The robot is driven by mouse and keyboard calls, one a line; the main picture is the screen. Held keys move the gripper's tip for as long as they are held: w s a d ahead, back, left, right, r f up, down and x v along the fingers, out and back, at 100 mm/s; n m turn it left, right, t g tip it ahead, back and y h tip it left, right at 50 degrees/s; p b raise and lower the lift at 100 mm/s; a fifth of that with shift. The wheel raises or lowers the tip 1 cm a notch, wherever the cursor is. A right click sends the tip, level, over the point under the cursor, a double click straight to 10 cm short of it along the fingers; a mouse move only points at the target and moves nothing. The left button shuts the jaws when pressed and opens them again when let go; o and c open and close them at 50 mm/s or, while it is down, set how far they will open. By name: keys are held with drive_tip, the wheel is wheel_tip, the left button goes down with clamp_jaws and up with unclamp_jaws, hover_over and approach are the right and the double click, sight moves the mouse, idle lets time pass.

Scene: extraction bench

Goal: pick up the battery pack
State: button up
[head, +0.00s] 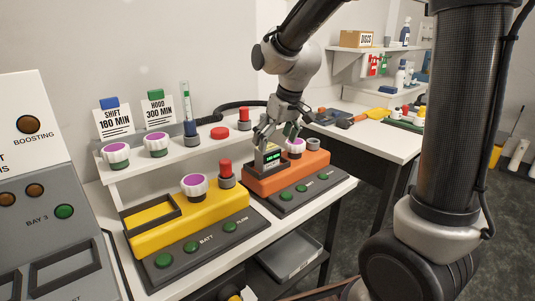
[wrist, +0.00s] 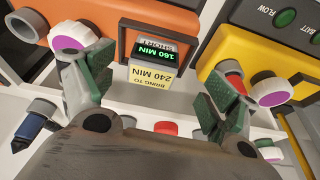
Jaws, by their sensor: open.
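The battery pack (head: 270,158) appears to be the dark block with a lit green readout, standing in the orange pump unit (head: 290,175). In the wrist view the pack (wrist: 157,48) reads 160 MIN, with a cream label (wrist: 150,78) marked 240 MIN at its edge. My gripper (head: 277,134) is just above the pack in the head view. In the wrist view my gripper (wrist: 153,92) is open and empty, its green-padded fingers spread to either side of the pack's line. Contact is not visible. The pack's lower part is hidden in the unit.
A yellow unit (head: 150,240) with an empty frame stands left of the orange one. White-and-purple knobs (head: 194,185) and red-topped posts (head: 226,172) stand close by. A raised shelf (head: 130,175) with cards and a tube runs behind. A charger panel (head: 35,220) is at far left.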

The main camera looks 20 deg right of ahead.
sight(269, 148)
drive_tip(key=shift+w+r, duration=0.25)
drive_tip(key=shift+w, duration=0.25)
drive_tip(key=shift+w+r+t, duration=0.1)
drive_tip(key=shift+w+t, duration=0.2)
drive_tip(key=shift+w, duration=0.05)
drive_tip(key=shift+w+a, duration=0.1)
drive_tip(key=shift+a, duration=0.05)
drive_tip(key=x, duration=0.7)
drive_tip(key=shift+f, duration=0.4)
drive_tip(key=shift+r, duration=0.1)
drive_tip(key=c, duration=1.5)
